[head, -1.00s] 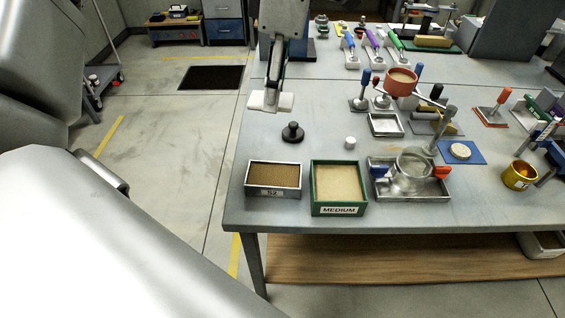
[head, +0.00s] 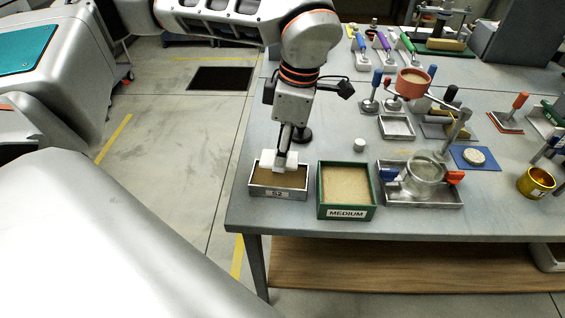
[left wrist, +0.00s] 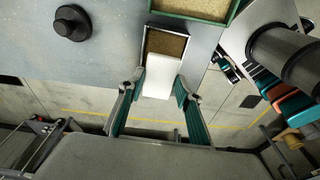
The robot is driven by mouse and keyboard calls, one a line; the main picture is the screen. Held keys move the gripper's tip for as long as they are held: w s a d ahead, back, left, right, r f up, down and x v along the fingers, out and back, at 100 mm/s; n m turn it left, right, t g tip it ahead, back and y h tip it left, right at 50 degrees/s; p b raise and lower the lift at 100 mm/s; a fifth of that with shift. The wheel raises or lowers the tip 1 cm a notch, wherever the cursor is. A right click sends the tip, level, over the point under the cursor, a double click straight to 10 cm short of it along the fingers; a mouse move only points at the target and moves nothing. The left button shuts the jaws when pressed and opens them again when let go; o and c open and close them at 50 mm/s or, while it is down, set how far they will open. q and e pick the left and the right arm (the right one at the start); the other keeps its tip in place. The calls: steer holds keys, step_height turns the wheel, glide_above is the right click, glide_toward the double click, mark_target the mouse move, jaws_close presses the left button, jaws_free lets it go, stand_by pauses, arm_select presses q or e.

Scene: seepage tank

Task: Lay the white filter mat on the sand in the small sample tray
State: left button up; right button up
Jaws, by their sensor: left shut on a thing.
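The white filter mat (head: 281,164) is held by my left gripper (head: 285,153) over the small sample tray (head: 277,194), a grey metal box with brown sand in it. In the left wrist view the mat (left wrist: 161,80) sits between the two fingers (left wrist: 158,88) and reaches over the near part of the tray (left wrist: 146,46). The sand (left wrist: 166,44) shows beyond it. The mat hides part of the sand, and I cannot tell whether it touches it. My right gripper is not in view.
A green box of sand marked MEDIUM (head: 346,213) stands close to the right of the tray. A black knobbed weight (left wrist: 71,22) stands behind the tray. A metal pan (head: 425,198) with a clear vessel stands further right. The table's left edge is close to the tray.

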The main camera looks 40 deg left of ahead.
mark_target(282, 176)
arm_select(q)
steer(key=shift+f, duration=2)
steer(key=shift+f+b, duration=0.35)
steer(key=shift+f, duration=0.15)
steer(key=o, duration=0.8)
steer(key=shift+s, duration=0.1)
steer(key=shift+c, duration=0.2)
steer(key=shift+o, duration=0.2)
steer(key=shift+f, duration=0.1)
steer(key=shift+r, duration=0.2)
step_height(282, 176, up, 13)
steer(key=w+d+p, duration=0.1)
steer(key=shift+d, duration=0.25)
steer(key=shift+f, duration=0.2)
